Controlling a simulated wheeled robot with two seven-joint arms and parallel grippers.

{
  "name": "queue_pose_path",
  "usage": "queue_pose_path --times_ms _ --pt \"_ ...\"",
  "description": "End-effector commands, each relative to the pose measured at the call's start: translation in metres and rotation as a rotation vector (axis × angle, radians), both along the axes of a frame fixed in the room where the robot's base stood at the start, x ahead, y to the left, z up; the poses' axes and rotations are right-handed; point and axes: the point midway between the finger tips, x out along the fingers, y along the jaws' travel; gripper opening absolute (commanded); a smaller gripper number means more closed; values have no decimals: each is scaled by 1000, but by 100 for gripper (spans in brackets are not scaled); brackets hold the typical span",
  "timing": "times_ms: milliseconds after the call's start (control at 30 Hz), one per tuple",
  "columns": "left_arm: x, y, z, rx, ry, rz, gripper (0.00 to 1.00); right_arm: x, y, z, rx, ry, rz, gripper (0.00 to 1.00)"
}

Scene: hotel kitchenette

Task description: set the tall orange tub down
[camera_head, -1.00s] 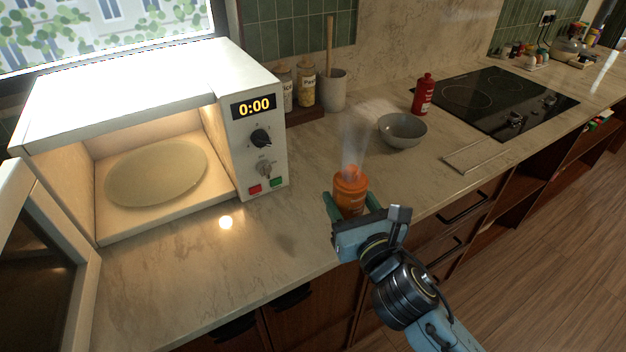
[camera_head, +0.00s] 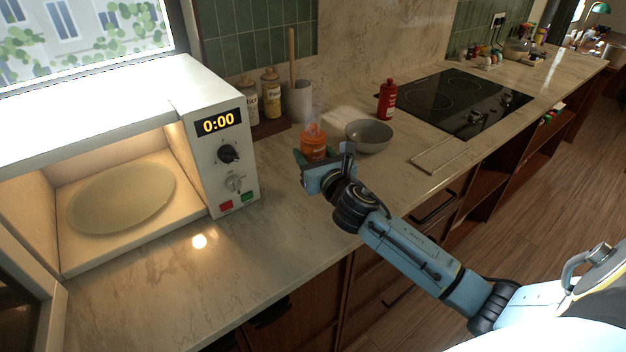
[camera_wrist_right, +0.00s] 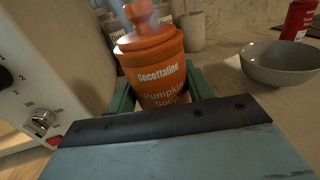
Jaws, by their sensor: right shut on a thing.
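The tall orange tub (camera_head: 315,143) is upright in my right gripper (camera_head: 318,160), between the microwave and the grey bowl, with faint steam above it. In the right wrist view the tub (camera_wrist_right: 155,75) shows its orange lid and a label reading "Pumpkin Soup". The green fingers of my right gripper (camera_wrist_right: 160,98) are shut on its sides. The tub's base is hidden behind the gripper, so I cannot tell whether it touches the counter (camera_head: 230,270). My left gripper is not in view.
The open, lit microwave (camera_head: 215,125) stands at the left. The grey bowl (camera_head: 368,137) is just right of the tub, with a red bottle (camera_head: 387,100) behind it. Jars (camera_head: 271,95) and a utensil crock (camera_head: 299,103) stand at the back. The front counter is clear.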

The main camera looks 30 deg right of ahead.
Motion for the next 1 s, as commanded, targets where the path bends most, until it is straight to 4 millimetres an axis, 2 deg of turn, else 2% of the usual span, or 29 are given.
queue_pose_path --times_ms 33,233,433,800,833,967,1000 --pt "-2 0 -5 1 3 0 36 0 0 -8 2 -1 -1 21" --pt "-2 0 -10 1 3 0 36 0 0 -22 0 -2 0 21" --pt "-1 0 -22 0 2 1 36 0 0 -50 2 -1 -1 21" --pt "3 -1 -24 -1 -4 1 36 0 0 -53 -3 -4 1 21" --pt "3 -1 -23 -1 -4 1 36 0 0 -53 -2 -2 1 55" --pt "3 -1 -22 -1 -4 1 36 0 0 -53 -2 -2 1 72" --pt "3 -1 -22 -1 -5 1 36 0 0 -53 -2 -2 1 73"
